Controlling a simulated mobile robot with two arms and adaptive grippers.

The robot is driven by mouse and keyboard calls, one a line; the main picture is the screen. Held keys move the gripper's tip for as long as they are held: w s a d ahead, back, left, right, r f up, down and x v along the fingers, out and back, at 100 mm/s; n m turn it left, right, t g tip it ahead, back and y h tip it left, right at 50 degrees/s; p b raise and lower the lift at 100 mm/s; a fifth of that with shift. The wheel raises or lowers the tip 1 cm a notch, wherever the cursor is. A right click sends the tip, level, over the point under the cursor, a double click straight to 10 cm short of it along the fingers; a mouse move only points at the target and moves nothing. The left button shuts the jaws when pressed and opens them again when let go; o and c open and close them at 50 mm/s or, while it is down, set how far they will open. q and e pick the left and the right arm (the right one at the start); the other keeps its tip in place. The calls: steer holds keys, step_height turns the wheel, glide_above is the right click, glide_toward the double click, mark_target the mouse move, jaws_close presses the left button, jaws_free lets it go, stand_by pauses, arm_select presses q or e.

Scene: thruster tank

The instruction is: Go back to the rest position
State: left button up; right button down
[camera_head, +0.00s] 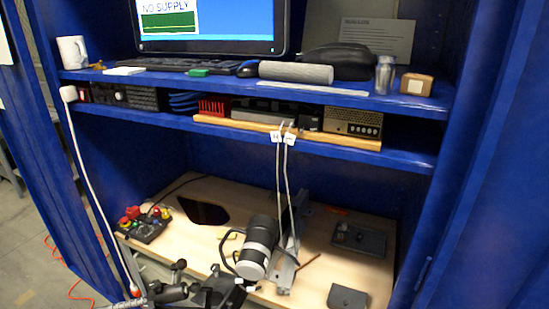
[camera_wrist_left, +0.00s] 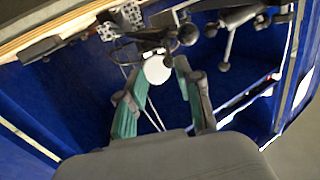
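My left gripper (camera_wrist_left: 160,92) shows in the left wrist view with its two green-padded fingers spread apart. Nothing is seen clamped between them. A round white thing (camera_wrist_left: 157,69) shows beyond the fingertips, and I cannot tell if it touches them. In the head view I cannot make out either gripper. My right gripper is not seen in either view. A black-and-white cylinder (camera_head: 257,246) stands tilted against a metal rail (camera_head: 288,262) on the wooden work surface (camera_head: 205,245). Thin pale cables rise from there to the shelf above.
Black jointed parts (camera_head: 190,290) crowd the bottom edge. A box with coloured buttons (camera_head: 146,222), a black tablet (camera_head: 202,210) and a grey plate (camera_head: 358,239) lie on the wood. Blue shelves (camera_head: 165,121) and side walls enclose the bench. A white cable (camera_head: 90,185) hangs at left.

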arm_select(q)
steer(key=s+f+m+g+h, duration=0.1)
steer(key=s+f+g, duration=0.25)
steer(key=f, duration=0.55)
steer(key=s+a+f+m+g+h, duration=0.15)
steer(key=s+f, duration=0.25)
steer(key=f, duration=0.5)
steer(key=s+d+f+m+g+h, duration=0.1)
steer(key=s+f+g, duration=0.25)
steer(key=f, duration=0.55)
steer(key=s+a+f+g, duration=0.2)
steer(key=s+a+f, duration=0.1)
steer(key=s, duration=0.4)
steer(key=s+a+f+n+g+y, duration=0.1)
steer(key=s+a+f+g, duration=0.2)
steer(key=s, duration=0.4)
steer(key=s+a+f+g+y, duration=0.1)
steer(key=s+a+f+g, duration=0.2)
steer(key=s+f, duration=0.3)
steer(key=shift+s+a+f, duration=0.2)
steer(key=shift+s+a, duration=0.45)
steer(key=shift+y, duration=0.25)
